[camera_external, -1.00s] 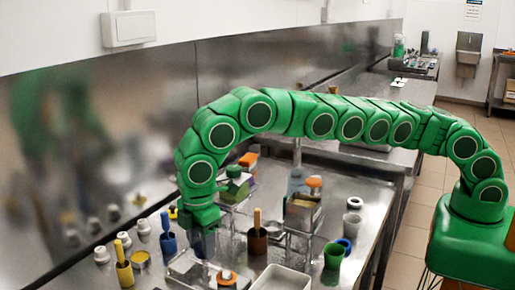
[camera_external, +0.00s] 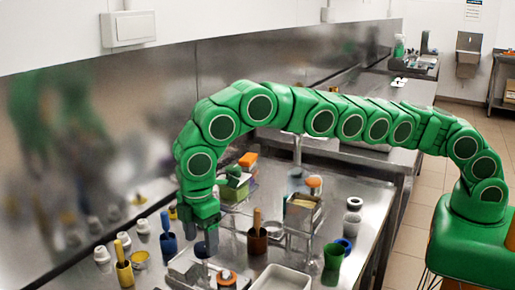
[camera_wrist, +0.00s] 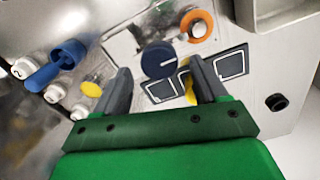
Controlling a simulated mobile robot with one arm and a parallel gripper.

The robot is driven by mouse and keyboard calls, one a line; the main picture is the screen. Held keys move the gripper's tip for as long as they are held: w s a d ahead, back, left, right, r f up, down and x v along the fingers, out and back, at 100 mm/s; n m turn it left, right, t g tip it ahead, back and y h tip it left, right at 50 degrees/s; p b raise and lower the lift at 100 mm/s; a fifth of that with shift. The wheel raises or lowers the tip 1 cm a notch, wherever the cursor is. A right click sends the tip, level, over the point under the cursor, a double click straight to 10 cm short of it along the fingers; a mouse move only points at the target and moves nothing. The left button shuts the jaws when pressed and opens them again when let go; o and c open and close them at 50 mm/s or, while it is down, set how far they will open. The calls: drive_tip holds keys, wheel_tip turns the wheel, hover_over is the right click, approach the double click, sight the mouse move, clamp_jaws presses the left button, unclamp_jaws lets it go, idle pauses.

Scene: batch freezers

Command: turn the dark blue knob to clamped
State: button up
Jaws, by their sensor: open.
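The dark blue knob (camera_wrist: 158,61) is round with a white line on its face, in the wrist view. It sits on a metal panel (camera_wrist: 275,75), just beyond my fingertips. My gripper (camera_wrist: 158,76) is open, with one grey finger on each side of the knob's near edge, and I cannot tell whether either touches it. Dark outlined label squares (camera_wrist: 197,80) are on the panel near the knob, partly behind my right finger. In the external view my gripper (camera_external: 207,240) points down over the bench fixture, and the knob is hidden there.
An orange-ringed knob (camera_wrist: 197,25) is close by on the panel. A blue cup with a handle (camera_wrist: 66,53) and white knobs (camera_wrist: 55,92) lie to the left. A white tray (camera_external: 280,278), a brown cup (camera_external: 257,240) and a green cup (camera_external: 332,262) stand right of my gripper.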

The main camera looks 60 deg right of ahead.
wheel_tip(320, 180, up, 6)
drive_tip(key=shift+r, duration=0.1)
idle(0.6)
